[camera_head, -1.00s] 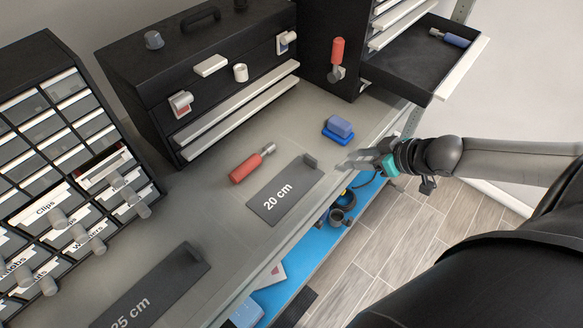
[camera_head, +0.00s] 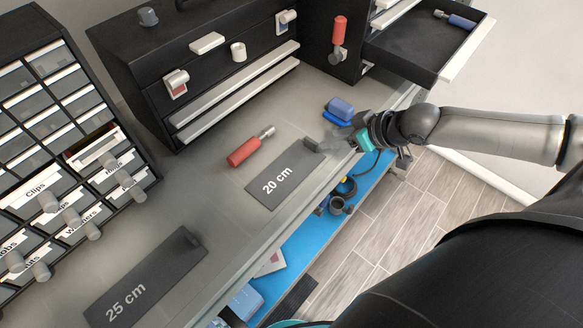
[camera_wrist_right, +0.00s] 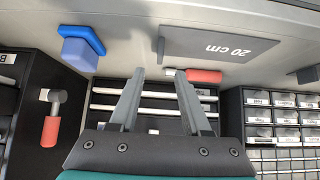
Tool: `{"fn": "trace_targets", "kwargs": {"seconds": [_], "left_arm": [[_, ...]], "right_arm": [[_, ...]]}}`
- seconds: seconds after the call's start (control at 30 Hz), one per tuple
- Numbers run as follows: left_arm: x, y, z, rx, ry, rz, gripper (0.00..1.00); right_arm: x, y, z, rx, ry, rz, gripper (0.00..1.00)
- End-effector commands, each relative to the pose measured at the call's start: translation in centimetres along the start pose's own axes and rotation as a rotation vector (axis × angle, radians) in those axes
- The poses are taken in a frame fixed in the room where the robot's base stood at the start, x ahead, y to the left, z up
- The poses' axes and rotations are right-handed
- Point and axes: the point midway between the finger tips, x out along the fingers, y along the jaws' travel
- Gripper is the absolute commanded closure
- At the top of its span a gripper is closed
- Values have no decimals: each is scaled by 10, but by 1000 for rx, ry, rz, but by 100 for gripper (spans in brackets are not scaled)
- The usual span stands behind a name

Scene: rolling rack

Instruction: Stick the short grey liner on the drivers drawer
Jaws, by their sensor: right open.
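The short grey liner (camera_head: 272,190), marked "20 cm", lies flat on the workbench with a small raised dark tab (camera_head: 312,144) at its far right end. It also shows in the right wrist view (camera_wrist_right: 200,48). My right gripper (camera_head: 335,140) is open and empty, its fingertips close to the tab; contact is unclear. In the right wrist view the fingers (camera_wrist_right: 160,75) are spread, with the tab at the top between them. A drawer (camera_head: 425,45) at the top right stands open, with a blue-handled driver (camera_head: 455,19) in it. My left gripper is not in view.
A longer liner (camera_head: 140,285), marked "25 cm", lies at the lower left. A red screwdriver (camera_head: 243,152) and a blue block (camera_head: 339,109) lie near the short liner. A black toolbox (camera_head: 150,70) and a labelled drawer cabinet (camera_head: 60,130) stand behind.

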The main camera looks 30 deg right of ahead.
Motion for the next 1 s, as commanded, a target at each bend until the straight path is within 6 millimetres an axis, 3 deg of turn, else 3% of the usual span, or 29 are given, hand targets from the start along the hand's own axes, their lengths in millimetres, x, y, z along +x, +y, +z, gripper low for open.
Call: {"fn": "trace_targets", "kwargs": {"seconds": [0.23,0.57,1.0], "left_arm": [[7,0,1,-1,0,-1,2],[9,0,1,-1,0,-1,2],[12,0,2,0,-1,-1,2]], "right_arm": [[29,0,-1,2,4,0,52],[46,-1,-1,0,2,-2,52],[92,-1,0,-1,1,-2,52]]}}
